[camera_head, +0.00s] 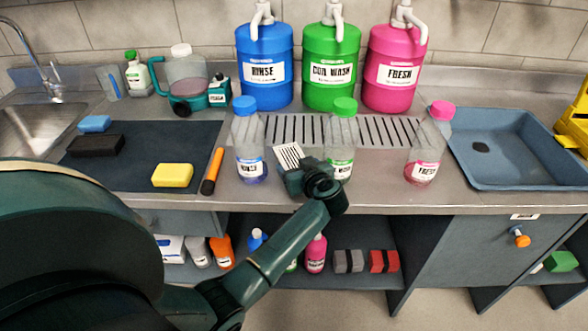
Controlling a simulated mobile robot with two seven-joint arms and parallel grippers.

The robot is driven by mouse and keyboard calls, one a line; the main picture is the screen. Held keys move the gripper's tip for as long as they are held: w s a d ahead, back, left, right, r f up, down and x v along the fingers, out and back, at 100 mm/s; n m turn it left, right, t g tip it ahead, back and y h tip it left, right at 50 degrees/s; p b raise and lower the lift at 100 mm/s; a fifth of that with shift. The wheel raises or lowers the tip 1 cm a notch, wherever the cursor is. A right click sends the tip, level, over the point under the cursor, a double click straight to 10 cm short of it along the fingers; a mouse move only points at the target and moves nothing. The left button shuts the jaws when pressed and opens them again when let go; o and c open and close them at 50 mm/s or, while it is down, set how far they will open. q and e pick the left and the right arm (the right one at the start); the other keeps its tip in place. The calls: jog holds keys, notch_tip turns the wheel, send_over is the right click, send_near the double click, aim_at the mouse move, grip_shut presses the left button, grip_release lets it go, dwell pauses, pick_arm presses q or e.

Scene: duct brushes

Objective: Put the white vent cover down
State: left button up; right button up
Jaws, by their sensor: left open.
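The white vent cover (288,156) is a small slatted white piece at the middle of the counter, just beyond my left gripper. My left gripper (294,175) is open and reaches in over the counter's front part, right at the cover's near edge. The gripper's body hides its fingertips and part of the cover's near side. I cannot tell whether the fingers touch the cover or whether it lies flat on the counter. My right gripper is not in view.
A blue-capped bottle (249,145) stands left of the gripper and a green-capped bottle (341,140) close on its right. A pink-capped bottle (428,145) stands further right, beside the blue tray (466,165). An orange-handled tool (212,171) and yellow sponge (172,175) lie left.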

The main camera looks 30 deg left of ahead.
pick_arm(q)
jog(key=shift+s+r, duration=0.1)
jog(key=shift+r, duration=0.05)
jog(key=shift+d, duration=0.1)
jog(key=c, duration=0.9)
jog(key=shift+r, duration=0.15)
notch_tip(320, 180, up, 18)
jog(key=p, duration=0.2)
